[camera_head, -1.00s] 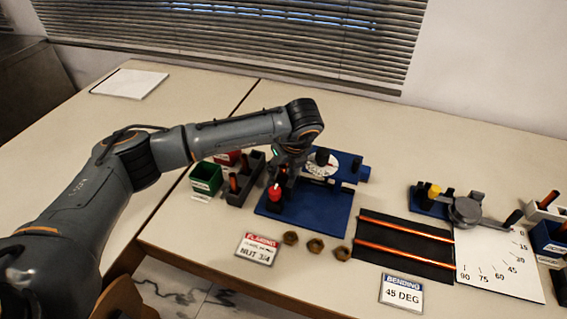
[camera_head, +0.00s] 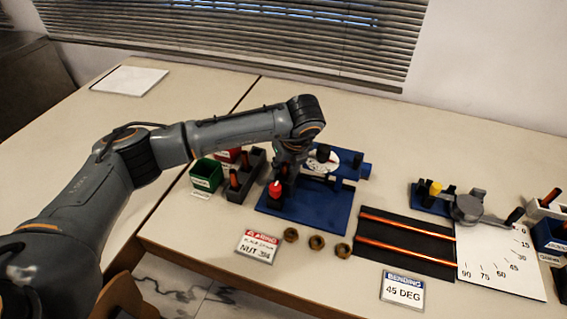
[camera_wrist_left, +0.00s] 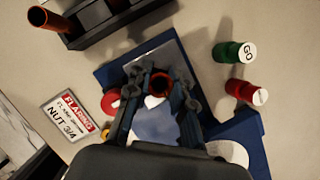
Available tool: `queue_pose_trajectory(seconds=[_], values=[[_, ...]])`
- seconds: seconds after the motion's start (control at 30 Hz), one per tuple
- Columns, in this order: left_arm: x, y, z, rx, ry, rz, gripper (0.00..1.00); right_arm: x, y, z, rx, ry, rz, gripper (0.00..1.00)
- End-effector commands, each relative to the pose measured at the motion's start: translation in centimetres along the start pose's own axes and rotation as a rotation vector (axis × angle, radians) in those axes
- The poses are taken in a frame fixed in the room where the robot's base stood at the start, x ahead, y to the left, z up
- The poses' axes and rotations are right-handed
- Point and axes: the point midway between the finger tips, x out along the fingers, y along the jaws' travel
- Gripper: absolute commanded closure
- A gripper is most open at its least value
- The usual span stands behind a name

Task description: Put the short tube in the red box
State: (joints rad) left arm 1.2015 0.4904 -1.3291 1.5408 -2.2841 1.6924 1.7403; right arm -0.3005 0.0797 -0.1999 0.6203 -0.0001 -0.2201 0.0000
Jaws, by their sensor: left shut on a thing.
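My left gripper (camera_head: 284,178) is over the left part of the blue flaring rig (camera_head: 318,208). My right gripper is not in view.
A dark grey rack (camera_head: 247,180) with an upright tube stands between the boxes and the rig. A red knob (camera_head: 275,188) is close to the gripper. Several brass nuts, a flaring sign (camera_head: 257,247) and a black mat (camera_head: 405,248) with two long copper tubes lie in front.

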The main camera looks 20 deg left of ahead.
Motion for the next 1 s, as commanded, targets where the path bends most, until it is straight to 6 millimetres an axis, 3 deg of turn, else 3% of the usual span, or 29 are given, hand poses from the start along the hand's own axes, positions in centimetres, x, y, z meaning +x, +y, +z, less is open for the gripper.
queue_pose_trajectory(seconds=[0.17,0.2,0.3,0.67,0.83,1.0], values=[[0.0,0.0,0.0,0.0,0.0,0.0,1.0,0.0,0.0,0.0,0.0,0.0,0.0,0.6],[0.0,0.0,0.0,0.0,0.0,0.0,0.73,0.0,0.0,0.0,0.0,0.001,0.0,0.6],[0.0,0.0,0.0,0.0,0.0,0.0,0.52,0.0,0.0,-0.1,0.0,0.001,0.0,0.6],[-0.3,0.0,0.0,0.0,0.0,-0.001,0.51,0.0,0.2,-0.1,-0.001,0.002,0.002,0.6],[-2.6,-0.1,0.1,0.001,-0.001,-0.003,0.51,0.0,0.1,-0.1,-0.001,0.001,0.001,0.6],[-6.3,-0.1,0.1,0.002,-0.003,-0.005,0.51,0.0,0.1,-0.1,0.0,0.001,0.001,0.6]])
